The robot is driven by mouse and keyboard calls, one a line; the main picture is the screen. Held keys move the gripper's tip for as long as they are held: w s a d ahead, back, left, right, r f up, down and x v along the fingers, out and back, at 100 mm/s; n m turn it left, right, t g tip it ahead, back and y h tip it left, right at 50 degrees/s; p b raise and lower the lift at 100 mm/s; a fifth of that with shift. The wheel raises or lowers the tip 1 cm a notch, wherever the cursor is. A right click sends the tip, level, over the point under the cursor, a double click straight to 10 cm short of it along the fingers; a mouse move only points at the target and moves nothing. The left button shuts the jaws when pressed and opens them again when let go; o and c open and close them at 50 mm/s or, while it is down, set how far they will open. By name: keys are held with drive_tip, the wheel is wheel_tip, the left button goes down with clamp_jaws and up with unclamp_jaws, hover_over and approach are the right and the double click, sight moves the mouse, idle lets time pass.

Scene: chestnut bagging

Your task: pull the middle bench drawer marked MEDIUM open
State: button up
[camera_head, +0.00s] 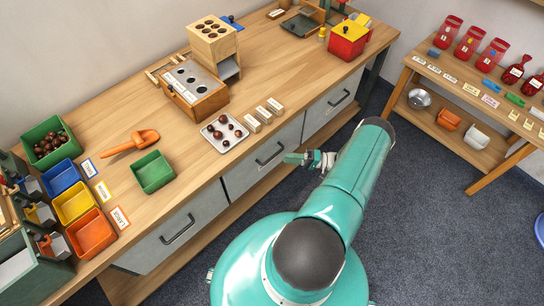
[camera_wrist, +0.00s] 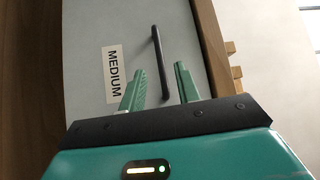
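The middle drawer (camera_head: 240,174) is a grey front in the wooden bench, and it looks closed. Its dark bar handle (camera_head: 269,154) shows in the head view. In the wrist view the drawer front (camera_wrist: 85,40) carries a white label reading MEDIUM (camera_wrist: 112,73), beside the dark handle (camera_wrist: 161,62). My gripper (camera_head: 305,158) is in front of this drawer, near the handle's right end. In the wrist view my green fingers (camera_wrist: 160,78) are spread apart, with the near end of the handle between them in the picture. I cannot tell whether they touch it.
Other grey drawers flank it, one at left (camera_head: 160,243) and one at right (camera_head: 330,103). On the bench top (camera_head: 110,95) above stand a white tray (camera_head: 218,145) of chestnuts and small pale blocks. The dark floor (camera_head: 420,210) in front of the bench is clear beyond my body.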

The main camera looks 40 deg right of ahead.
sight(273, 156)
drive_tip(key=x, duration=0.7)
drive_tip(key=shift+w+a, duration=0.2)
clamp_jaws()
